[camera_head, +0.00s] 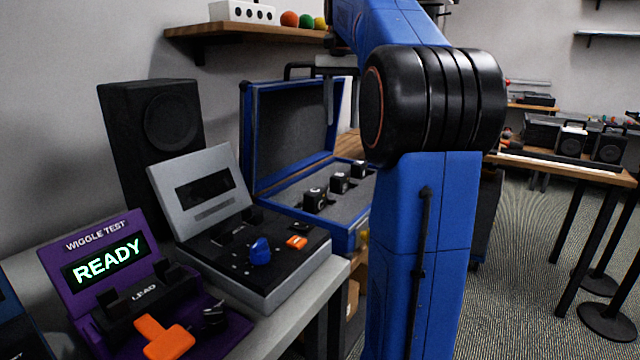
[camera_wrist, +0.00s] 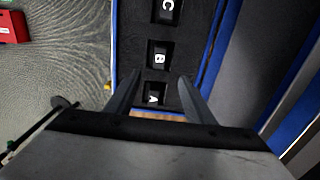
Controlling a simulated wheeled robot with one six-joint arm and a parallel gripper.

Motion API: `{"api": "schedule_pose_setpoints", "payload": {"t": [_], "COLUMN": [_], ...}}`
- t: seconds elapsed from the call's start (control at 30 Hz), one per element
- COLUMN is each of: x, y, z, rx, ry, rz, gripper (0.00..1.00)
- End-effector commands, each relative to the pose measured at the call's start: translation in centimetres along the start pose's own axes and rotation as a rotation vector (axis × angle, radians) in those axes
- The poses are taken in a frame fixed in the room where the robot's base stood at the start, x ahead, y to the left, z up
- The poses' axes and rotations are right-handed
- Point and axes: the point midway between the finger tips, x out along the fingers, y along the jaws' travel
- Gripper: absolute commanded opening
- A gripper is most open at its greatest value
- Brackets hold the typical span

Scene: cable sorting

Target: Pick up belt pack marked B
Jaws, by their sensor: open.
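The belt pack marked B (camera_wrist: 158,58) is a small black block with a white letter, seated in the dark foam of the open blue case (camera_wrist: 118,25). It lies between pack C (camera_wrist: 167,10) and pack A (camera_wrist: 153,96) in the wrist view. My gripper (camera_wrist: 160,78) is open and empty above the case, with its fingers on either side of the row, tips around the level between B and A.
A grey console (camera_head: 290,285) with a blue knob stands next to the case. A purple wiggle tester (camera_head: 70,300) reading READY sits at front left, and a black speaker (camera_head: 150,130) behind. The case's raised lid (camera_head: 295,125) stands at the back.

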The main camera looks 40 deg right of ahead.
Motion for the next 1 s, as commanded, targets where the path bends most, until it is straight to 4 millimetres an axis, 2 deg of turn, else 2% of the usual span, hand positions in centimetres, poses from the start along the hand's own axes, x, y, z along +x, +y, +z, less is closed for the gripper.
{"api": "schedule_pose_setpoints", "payload": {"t": [0.17, 0.7, 1.0], "x": [1.3, 10.5, 12.5], "y": [0.1, 0.1, 0.1], "z": [-0.2, -0.2, -0.1], "rx": [0.010, 0.008, 0.008], "ry": [-0.004, -0.003, -0.003], "rz": [0.004, 0.003, 0.003], "gripper": [0.48, 0.48, 0.48]}}
